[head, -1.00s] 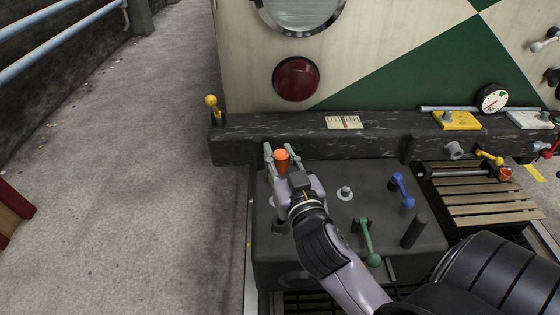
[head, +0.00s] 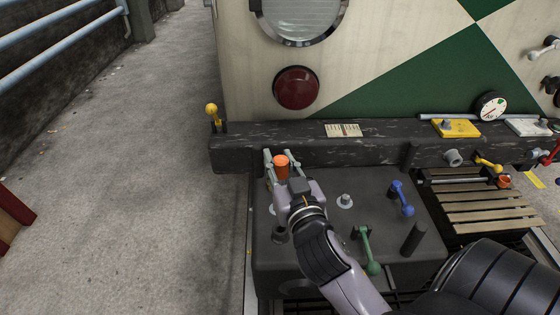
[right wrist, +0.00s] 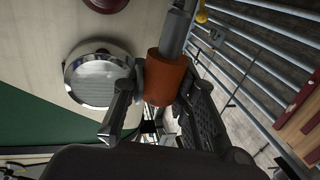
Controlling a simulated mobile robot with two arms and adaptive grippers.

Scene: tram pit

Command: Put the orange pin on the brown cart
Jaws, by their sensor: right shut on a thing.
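The orange pin (head: 281,167) is between the fingers of my right gripper (head: 281,167), which is shut on it. In the head view it shows at the left end of the dark console, in front of the dark beam. The right wrist view shows its orange part (right wrist: 165,78) between the fingers, with a grey shaft sticking out. A brown and red edge (head: 12,216) at the far left of the head view is likely the brown cart. It also shows at the right of the wrist view (right wrist: 303,130). Most of it is out of frame. My left gripper is not in view.
The dark console (head: 320,255) carries a blue lever (head: 402,198), a green lever (head: 367,250) and a black post (head: 414,238). A yellow-knobbed lever (head: 212,112) stands at the left end of the beam (head: 290,150). The grey floor (head: 130,180) on the left is clear.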

